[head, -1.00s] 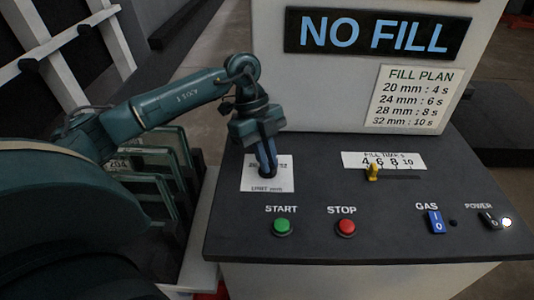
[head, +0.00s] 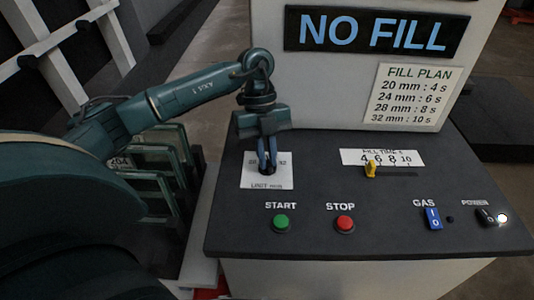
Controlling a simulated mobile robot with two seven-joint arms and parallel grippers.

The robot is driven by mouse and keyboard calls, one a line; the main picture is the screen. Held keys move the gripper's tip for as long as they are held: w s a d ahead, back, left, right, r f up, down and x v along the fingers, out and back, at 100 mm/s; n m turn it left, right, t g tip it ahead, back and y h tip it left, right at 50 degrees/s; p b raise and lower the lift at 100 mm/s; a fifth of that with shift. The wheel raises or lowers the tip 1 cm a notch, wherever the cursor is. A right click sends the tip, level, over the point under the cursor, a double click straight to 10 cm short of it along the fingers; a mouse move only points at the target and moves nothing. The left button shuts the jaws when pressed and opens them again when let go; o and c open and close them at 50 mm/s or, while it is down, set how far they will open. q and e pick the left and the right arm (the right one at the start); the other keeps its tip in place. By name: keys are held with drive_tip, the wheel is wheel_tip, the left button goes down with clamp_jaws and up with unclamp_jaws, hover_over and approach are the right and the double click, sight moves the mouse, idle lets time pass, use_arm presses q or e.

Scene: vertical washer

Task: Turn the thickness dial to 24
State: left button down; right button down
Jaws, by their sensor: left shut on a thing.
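The thickness dial (head: 268,170) is a dark knob on a white label plate (head: 258,183) marked "UNIT mm", at the left of the control panel. My left gripper (head: 267,160) points down over it, with its blue fingers shut on the dial. The fingers and wrist hide most of the knob and part of the scale; a "32" shows to the right of the fingers. The dial's pointer cannot be made out. My right gripper is not in view.
A yellow fill-time slider (head: 370,170) stands right of the dial. Green START (head: 281,223) and red STOP (head: 345,224) buttons, a blue GAS switch (head: 433,218) and a POWER switch (head: 487,216) line the front. Glass panes (head: 150,165) stand left of the panel.

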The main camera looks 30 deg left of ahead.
use_arm(q)
drive_tip(key=c, duration=1.5)
unclamp_jaws()
drive_tip(key=b+v, duration=0.1)
drive_tip(key=v, duration=0.6)
drive_tip(key=shift+a+r, duration=0.1)
drive_tip(key=shift+r, duration=0.15)
